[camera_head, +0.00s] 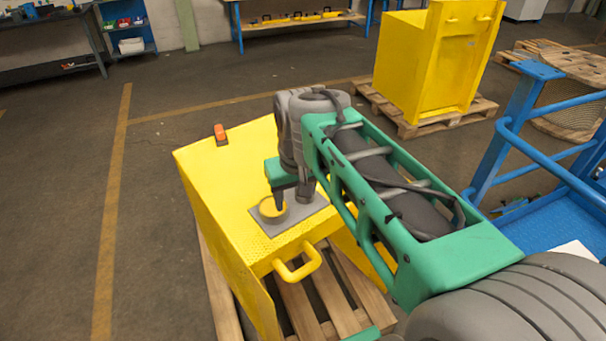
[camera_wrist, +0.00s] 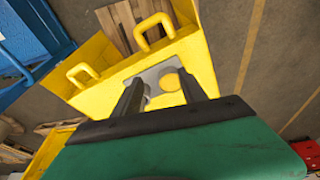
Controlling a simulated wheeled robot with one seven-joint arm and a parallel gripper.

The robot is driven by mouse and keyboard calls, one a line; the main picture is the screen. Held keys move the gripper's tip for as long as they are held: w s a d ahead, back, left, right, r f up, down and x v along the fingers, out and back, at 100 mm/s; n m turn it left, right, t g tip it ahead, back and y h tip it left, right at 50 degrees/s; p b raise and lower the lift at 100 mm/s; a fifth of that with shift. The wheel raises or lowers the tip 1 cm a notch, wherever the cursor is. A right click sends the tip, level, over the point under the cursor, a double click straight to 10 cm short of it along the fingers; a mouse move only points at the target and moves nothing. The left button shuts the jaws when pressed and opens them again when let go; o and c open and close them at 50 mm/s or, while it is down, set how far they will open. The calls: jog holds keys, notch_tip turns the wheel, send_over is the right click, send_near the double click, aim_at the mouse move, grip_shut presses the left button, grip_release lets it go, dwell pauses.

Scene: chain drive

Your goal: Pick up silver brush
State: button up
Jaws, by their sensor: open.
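My gripper (camera_head: 291,200) is open, pointing down over a grey square plate (camera_head: 316,203) on the yellow box top (camera_head: 235,165). A round yellow piece (camera_head: 272,208) sits on the plate, beside one finger. In the wrist view, my gripper (camera_wrist: 160,78) has its two dark fingers spread, with the yellow piece (camera_wrist: 170,82) and part of the grey plate (camera_wrist: 153,74) showing between them. I cannot clearly make out a silver brush in either view; the fingers and arm hide part of the plate. Whether the fingertips touch the plate I cannot tell.
A small orange object (camera_head: 220,132) lies at the box top's far edge. A yellow handle (camera_head: 297,265) sticks out at the near side. The box stands on a wooden pallet (camera_head: 345,315). A blue railing (camera_head: 497,160) is at right. Open floor (camera_head: 60,210) lies left.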

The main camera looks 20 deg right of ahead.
jog(key=w+d+g, duration=0.1)
jog(key=w+d, duration=0.2)
jog(key=w, duration=0.2)
jog(key=w+d+g, duration=0.1)
jog(key=w+d, duration=0.2)
jog(key=w, duration=0.3)
jog(key=w+d+f, duration=0.1)
jog(key=w+d, duration=0.2)
jog(key=w, duration=0.3)
jog(key=shift+w+m+g, duration=0.15)
jog(key=shift+m+g, duration=0.15)
jog(key=shift+g, duration=0.1)
jog(key=shift+w+d+f, duration=0.15)
jog(key=shift+w+d, duration=0.05)
jog(key=f, duration=0.2)
jog(key=f+p, duration=0.1)
jog(key=f, duration=0.2)
jog(key=f+p, duration=0.1)
jog(key=f, duration=0.1)
jog(key=shift+w+d+f, duration=0.1)
jog(key=shift+d+f, duration=0.2)
grip_shut()
